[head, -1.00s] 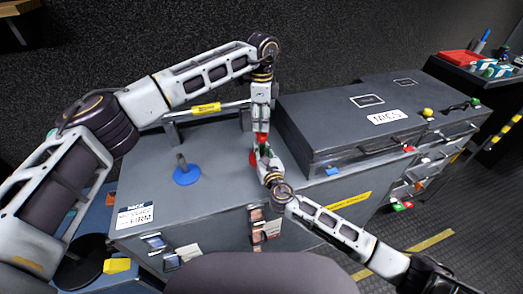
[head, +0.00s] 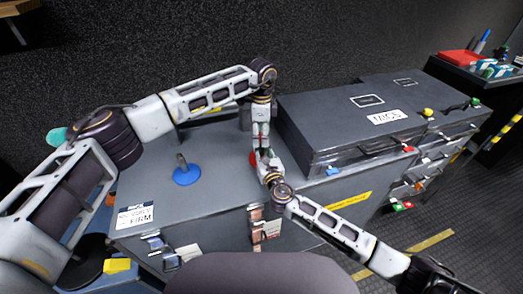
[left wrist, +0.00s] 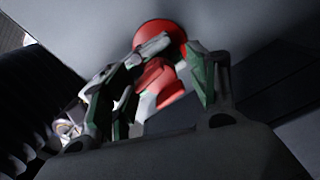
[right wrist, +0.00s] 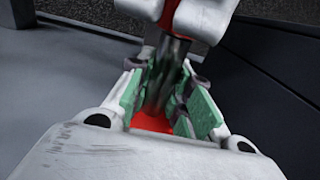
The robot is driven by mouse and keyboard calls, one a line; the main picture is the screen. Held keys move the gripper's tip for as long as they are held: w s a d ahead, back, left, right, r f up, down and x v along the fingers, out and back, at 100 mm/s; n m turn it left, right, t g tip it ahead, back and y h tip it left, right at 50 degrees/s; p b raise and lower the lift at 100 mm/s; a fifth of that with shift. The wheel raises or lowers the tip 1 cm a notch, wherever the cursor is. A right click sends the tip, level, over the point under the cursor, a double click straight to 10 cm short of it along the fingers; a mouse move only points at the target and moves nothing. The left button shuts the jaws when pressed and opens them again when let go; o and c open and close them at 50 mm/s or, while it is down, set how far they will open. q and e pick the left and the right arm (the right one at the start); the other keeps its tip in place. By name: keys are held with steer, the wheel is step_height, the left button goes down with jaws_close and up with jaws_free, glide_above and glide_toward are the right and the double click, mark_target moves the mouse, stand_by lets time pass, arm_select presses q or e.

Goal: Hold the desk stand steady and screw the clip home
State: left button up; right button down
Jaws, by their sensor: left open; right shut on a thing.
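The desk stand has a red round base, seen in the head view (head: 253,158) and beyond the fingers in the left wrist view (left wrist: 160,35). Its grey metal post (right wrist: 163,82) rises between the green pads of my right gripper (right wrist: 170,95), which is shut on it from the front. The red clip (right wrist: 170,12) is at the top of the post. My left gripper (head: 261,138) points down from above, open, its fingers on either side of the clip (left wrist: 160,85). The thread and the clip's seating are hidden by the fingers.
A second stand with a blue base (head: 187,176) and a short post is to the left on the grey case top (head: 215,150). A dark MICS case (head: 340,130) stands close on the right. Clear surface lies between the blue base and my grippers.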

arm_select(q)
steer(key=c, duration=1.1)
steer(key=shift+m, duration=0.3)
